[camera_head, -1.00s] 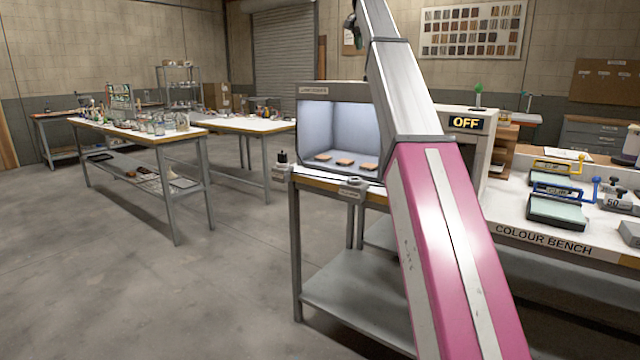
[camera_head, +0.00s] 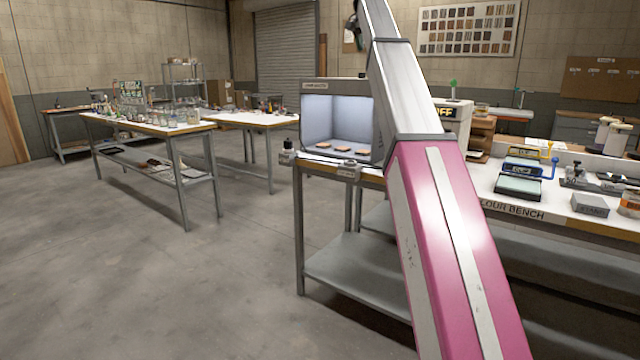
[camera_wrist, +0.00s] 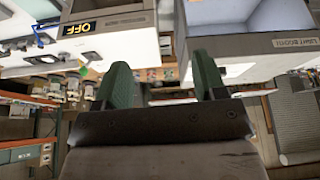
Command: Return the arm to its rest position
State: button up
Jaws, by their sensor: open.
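My arm rises through the middle of the head view, a pink lower link and a silver upper link angled up and to the left. My gripper (camera_wrist: 163,78) shows in the wrist view with two green fingers spread apart and nothing between them. It is clear of any surface there. I cannot make out the fingers in the head view.
A light booth (camera_head: 312,86) with several small orange-brown pieces inside stands on the bench right of centre, partly behind my arm. The colour bench (camera_head: 520,212) at right holds trays and tools. A long white-topped table (camera_head: 150,127) stands at left. Open concrete floor (camera_head: 130,270) lies at lower left.

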jog(key=s+d+f+n+g, duration=0.1)
jog(key=s+f+n, duration=0.1)
jog(key=f, duration=2.2)
jog(key=s+f+n+g, duration=0.1)
jog(key=s+f, duration=0.2)
jog(key=f, duration=2)
jog(key=s+f+n+g+y, duration=0.1)
jog(key=s+f, duration=1.3)
jog(key=f, duration=0.3)
jog(key=s+d+f+n+y, duration=0.1)
jog(key=s+f+n, duration=0.1)
jog(key=s+f, duration=1.2)
notch_tip(320, 180, down, 4)
jog(key=shift+s+d+g, duration=0.15)
jog(key=shift+s+g, duration=0.15)
jog(key=shift+g, duration=0.1)
